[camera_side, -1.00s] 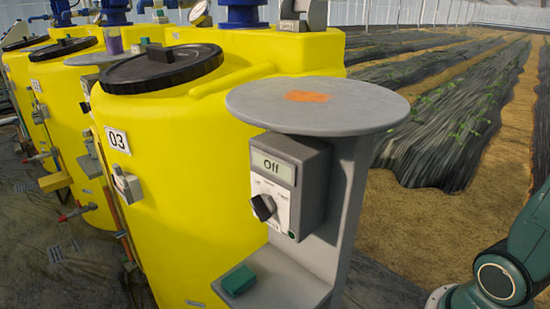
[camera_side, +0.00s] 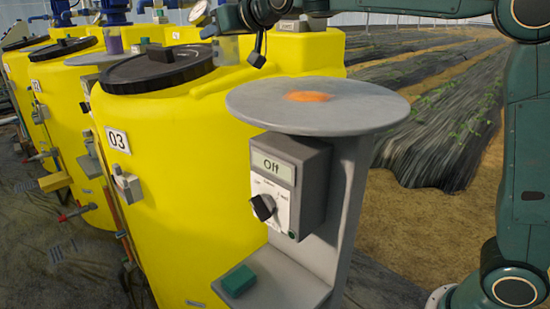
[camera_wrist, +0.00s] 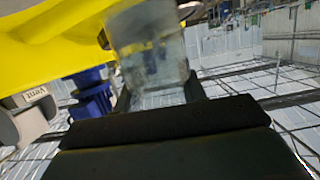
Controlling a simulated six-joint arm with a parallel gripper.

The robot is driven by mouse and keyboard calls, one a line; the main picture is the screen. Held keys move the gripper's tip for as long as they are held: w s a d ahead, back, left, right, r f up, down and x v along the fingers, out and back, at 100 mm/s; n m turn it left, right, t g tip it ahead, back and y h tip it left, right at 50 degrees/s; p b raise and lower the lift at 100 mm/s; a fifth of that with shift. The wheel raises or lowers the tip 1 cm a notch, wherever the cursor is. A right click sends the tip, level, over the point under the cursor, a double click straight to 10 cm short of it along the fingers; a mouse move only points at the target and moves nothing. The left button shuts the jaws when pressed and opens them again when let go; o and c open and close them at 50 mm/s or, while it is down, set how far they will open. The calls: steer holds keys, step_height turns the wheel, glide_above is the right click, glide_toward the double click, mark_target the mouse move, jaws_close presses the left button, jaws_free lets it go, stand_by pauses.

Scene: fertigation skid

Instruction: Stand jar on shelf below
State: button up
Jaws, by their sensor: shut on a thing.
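A clear, greyish jar (camera_side: 226,49) is in my gripper (camera_side: 246,46) at the top of the side view, in front of the yellow tank's far end. In the wrist view the see-through jar (camera_wrist: 150,52) rises from between the dark fingers, which are shut on it. The grey lower shelf (camera_side: 285,290) is at the bottom of the side view, under a round grey top (camera_side: 318,105) with an orange mark. A green block (camera_side: 238,280) lies on the shelf's left part. My gripper is far above the shelf.
A control box (camera_side: 287,185) reading "Off", with a knob, is fixed to the grey post (camera_side: 345,215) above the shelf. The yellow tank (camera_side: 190,180) stands close on the left. Its black lid (camera_side: 160,70) is near the gripper's height. Shelf room right of the green block looks clear.

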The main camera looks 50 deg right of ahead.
steer(key=w+a+f+m+h, duration=0.1)
steer(key=w+a+f, duration=0.2)
steer(key=a+f, duration=0.6)
step_height(320, 180, down, 3)
steer(key=shift+a+f+h, duration=0.1)
steer(key=shift+a+h, duration=0.2)
steer(key=shift+a, duration=0.05)
steer(key=f, duration=0.2)
steer(key=a+f+m+h, duration=0.1)
steer(key=f, duration=0.2)
steer(key=f+m+h, duration=0.1)
steer(key=f, duration=0.1)
steer(key=shift+s+a+f, duration=0.25)
steer(key=shift+s+f, duration=0.05)
steer(key=shift+f, duration=0.1)
jaws_close()
steer(key=s+d+f+m+g+h, duration=0.1)
steer(key=s+f+m+g+h, duration=0.4)
steer(key=f, duration=0.7)
steer(key=s+d+f+m+g+h, duration=0.1)
steer(key=s+f+m+h, duration=0.2)
steer(key=s+f, duration=0.65)
steer(key=s+d+f+m+g+h, duration=0.2)
steer(key=s+d+f+m+g, duration=0.1)
steer(key=s+d+f, duration=0.2)
steer(key=s+f, duration=0.2)
steer(key=s, duration=0.2)
steer(key=shift+s+d+f+g, duration=0.15)
steer(key=shift+s+f+g, duration=0.1)
steer(key=shift+s+g, duration=0.05)
